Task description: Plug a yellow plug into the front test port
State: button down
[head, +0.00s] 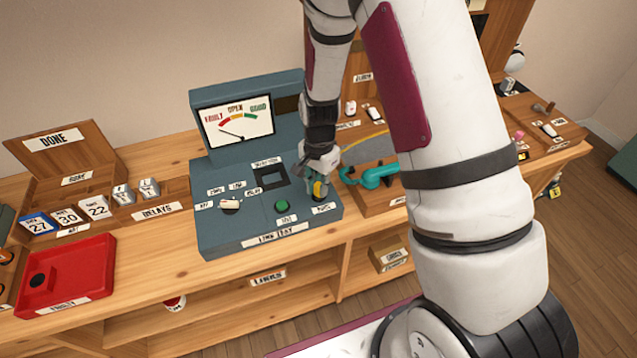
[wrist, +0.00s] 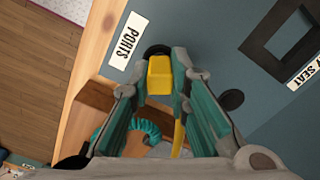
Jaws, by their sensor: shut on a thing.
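My gripper (head: 319,186) is shut on a yellow plug (wrist: 159,76), one finger on each side of it. In the head view the yellow plug (head: 317,189) shows just below the fingers, over the front right of the blue-grey line test box (head: 225,241). In the wrist view the plug's far end meets a dark round port (wrist: 157,50) beside the PORTS label (wrist: 126,40). I cannot tell how deep it sits. A second dark port (wrist: 231,99) lies to the right, empty.
A green button (head: 281,206) and a dial (head: 230,205) are on the box left of my gripper. A teal handset (head: 376,175) on a wooden base stands close on the right. A red tray (head: 66,277) is far left. Open bench top lies between tray and box.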

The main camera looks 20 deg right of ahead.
jog(key=shift+f, duration=0.4)
jog(key=c, duration=1.2)
grip_release()
jog(key=shift+r+p, duration=1.25)
jog(key=shift+r, duration=2.55)
jog(key=shift+r+p, duration=0.6)
jog(key=shift+r, duration=1.4)
